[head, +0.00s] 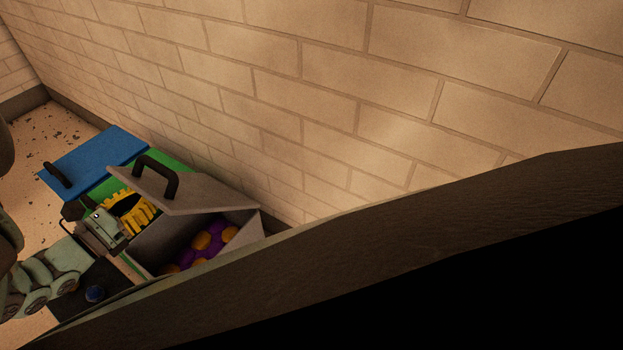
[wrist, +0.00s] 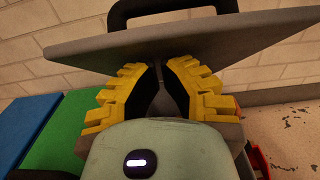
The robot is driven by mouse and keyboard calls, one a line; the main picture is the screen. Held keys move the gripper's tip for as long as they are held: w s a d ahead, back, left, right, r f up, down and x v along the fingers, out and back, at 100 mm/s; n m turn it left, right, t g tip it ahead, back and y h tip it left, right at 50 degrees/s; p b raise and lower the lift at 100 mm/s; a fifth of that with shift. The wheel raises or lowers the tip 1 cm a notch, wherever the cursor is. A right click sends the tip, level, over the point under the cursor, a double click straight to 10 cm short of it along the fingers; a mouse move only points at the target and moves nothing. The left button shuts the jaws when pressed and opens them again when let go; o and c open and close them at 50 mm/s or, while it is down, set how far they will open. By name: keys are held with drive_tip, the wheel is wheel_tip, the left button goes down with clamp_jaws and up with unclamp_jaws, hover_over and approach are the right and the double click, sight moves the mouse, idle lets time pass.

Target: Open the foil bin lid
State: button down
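The grey foil bin (head: 172,243) stands by the brick wall. Its grey lid (head: 205,192) is tilted up, with a gap over the open inside, and carries a black handle (head: 156,176). In the wrist view the lid (wrist: 210,32) spans the top as a slanted slab, with the handle (wrist: 172,8) above it. My gripper (head: 146,203) has yellow ribbed fingers at the lid's left side. In the wrist view my gripper (wrist: 160,66) reaches just under the lid, its fingers bowed apart and close together at the tips. Whether they touch the lid is hard to tell.
Purple balls (head: 205,243) and orange balls (head: 228,234) lie in the grey bin. A green bin (head: 178,158) and a blue-lidded bin (head: 95,160) stand to its left. The brick wall (head: 300,110) runs close behind. Speckled floor (head: 45,135) shows at far left.

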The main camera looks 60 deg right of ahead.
drive_tip(key=shift+d+r+y+p, duration=0.2)
drive_tip(key=shift+d+r+p, duration=0.25)
drive_tip(key=shift+p, duration=0.45)
drive_tip(key=shift+d+r+y+p, duration=0.25)
drive_tip(key=shift+r+p, duration=0.4)
drive_tip(key=shift+p, duration=0.25)
drive_tip(key=d+r+y+p, duration=0.3)
drive_tip(key=d+p, duration=0.3)
drive_tip(key=d, duration=0.2)
drive_tip(key=d+r+y+p, duration=0.4)
drive_tip(key=d+p, duration=0.3)
drive_tip(key=d, duration=0.2)
drive_tip(key=shift+w+y, duration=0.25)
drive_tip(key=shift+y, duration=0.1)
drive_tip(key=shift+d, duration=0.1)
drive_tip(key=shift+p, duration=0.3)
